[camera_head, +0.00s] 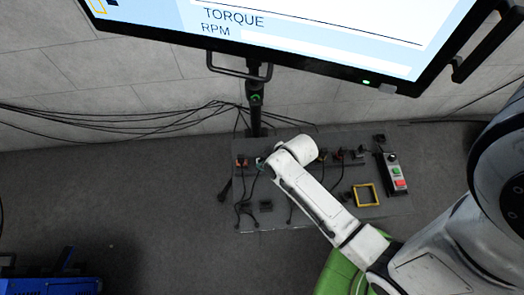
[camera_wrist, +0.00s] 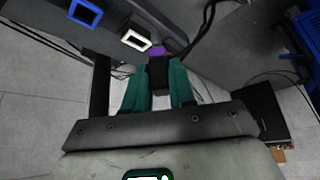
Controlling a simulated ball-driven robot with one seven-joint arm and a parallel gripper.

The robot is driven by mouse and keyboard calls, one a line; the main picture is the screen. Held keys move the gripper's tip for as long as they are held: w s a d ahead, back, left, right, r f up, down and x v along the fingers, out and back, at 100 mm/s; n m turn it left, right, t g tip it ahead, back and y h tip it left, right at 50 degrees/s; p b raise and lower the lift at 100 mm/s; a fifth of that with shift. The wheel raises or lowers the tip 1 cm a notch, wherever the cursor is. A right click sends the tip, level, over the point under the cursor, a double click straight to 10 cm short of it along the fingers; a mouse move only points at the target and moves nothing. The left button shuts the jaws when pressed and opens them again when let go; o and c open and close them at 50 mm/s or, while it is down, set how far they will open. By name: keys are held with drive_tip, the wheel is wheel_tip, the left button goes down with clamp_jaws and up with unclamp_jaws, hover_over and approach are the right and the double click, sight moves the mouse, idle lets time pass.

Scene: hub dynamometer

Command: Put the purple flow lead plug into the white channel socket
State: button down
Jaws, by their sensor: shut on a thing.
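In the wrist view, my gripper (camera_wrist: 158,72) has two teal fingers shut on the black body of the purple flow lead plug (camera_wrist: 157,51). The plug's purple end points away from the gripper. The white channel socket (camera_wrist: 137,40) is a white-rimmed rectangle with a dark opening, just up and left of the purple end. The plug appears apart from the socket opening; the depth gap between them is hard to judge. In the head view, my arm's wrist covers the gripper and plug, and the white socket cannot be made out.
A blue-rimmed socket (camera_wrist: 85,12) lies left of the white one. In the head view, a grey panel (camera_head: 310,212) carries several leads, a yellow frame (camera_head: 366,195) and a red-and-green button box (camera_head: 396,175). A large screen (camera_head: 300,30) hangs above. Dark cables run near the plug.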

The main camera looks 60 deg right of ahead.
drive_tip(key=shift+d, duration=0.1)
drive_tip(key=w+d, duration=0.2)
drive_tip(key=d, duration=0.1)
drive_tip(key=shift+w, duration=0.2)
idle(0.6)
drive_tip(key=shift+f, duration=0.15)
drive_tip(key=shift+f+b, duration=0.3)
idle(0.5)
drive_tip(key=shift+w+d+n+g+y+b, duration=0.15)
drive_tip(key=shift+n+y, duration=0.4)
drive_tip(key=shift+n, duration=0.65)
drive_tip(key=shift+s+n+g+y+b, duration=0.1)
drive_tip(key=shift+n+g+y, duration=0.15)
drive_tip(key=shift+n+y, duration=0.65)
drive_tip(key=shift+w+d+n+g+y+b, duration=0.1)
drive_tip(key=shift+n+g+y, duration=0.15)
drive_tip(key=shift+n, duration=1.25)
